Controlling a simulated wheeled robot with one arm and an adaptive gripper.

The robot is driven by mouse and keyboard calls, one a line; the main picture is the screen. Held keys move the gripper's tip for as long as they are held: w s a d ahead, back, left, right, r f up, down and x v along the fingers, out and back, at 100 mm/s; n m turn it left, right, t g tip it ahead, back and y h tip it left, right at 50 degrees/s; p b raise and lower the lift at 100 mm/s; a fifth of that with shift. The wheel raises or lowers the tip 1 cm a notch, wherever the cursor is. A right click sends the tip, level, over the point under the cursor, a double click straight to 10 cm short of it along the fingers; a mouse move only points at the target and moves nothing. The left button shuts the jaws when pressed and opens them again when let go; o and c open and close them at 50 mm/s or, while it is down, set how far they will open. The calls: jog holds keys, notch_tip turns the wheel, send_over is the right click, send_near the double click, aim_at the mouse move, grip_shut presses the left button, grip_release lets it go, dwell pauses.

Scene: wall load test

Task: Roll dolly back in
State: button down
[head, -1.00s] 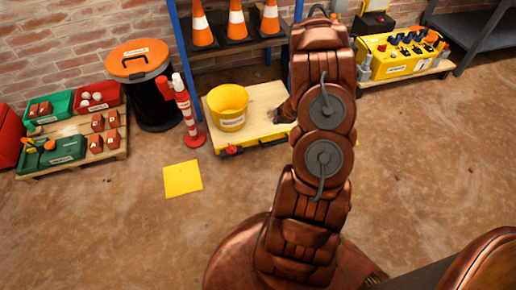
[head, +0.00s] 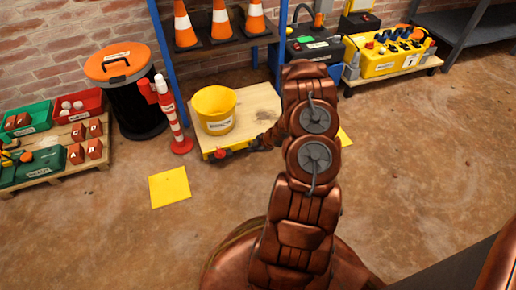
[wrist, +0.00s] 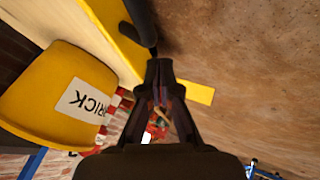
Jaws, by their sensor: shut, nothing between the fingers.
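The dolly (head: 262,104) is a low platform with a pale wooden top and yellow edge, standing by the blue-posted rack. A yellow bucket (head: 214,110) stands upright on its left part. The bucket, with a white label, fills the left of the wrist view (wrist: 42,95). My gripper (head: 254,146) is low at the dolly's front edge. In the wrist view its fingertips (wrist: 159,66) are together and empty, close beside a black handle (wrist: 142,24) on the yellow edge. I cannot tell if they touch it. My arm hides the dolly's right end.
A red-and-white post (head: 175,118) stands just left of the dolly, beside a black bin (head: 139,108). Yellow floor squares lie front left (head: 169,187) and right (head: 343,136). A yellow toolbox cart (head: 384,60) stands back right. Front floor is clear.

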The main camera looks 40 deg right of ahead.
aim_at(242, 146)
jog(key=shift+w+d+f+b, duration=0.2)
jog(key=shift+w+b, duration=0.05)
jog(key=shift+w, duration=0.55)
jog(key=shift+w+d+f+b, duration=0.25)
jog(key=shift+w, duration=0.55)
jog(key=shift+w+d+f+b, duration=0.2)
jog(key=shift+w+b, duration=0.05)
jog(key=shift+w, duration=0.55)
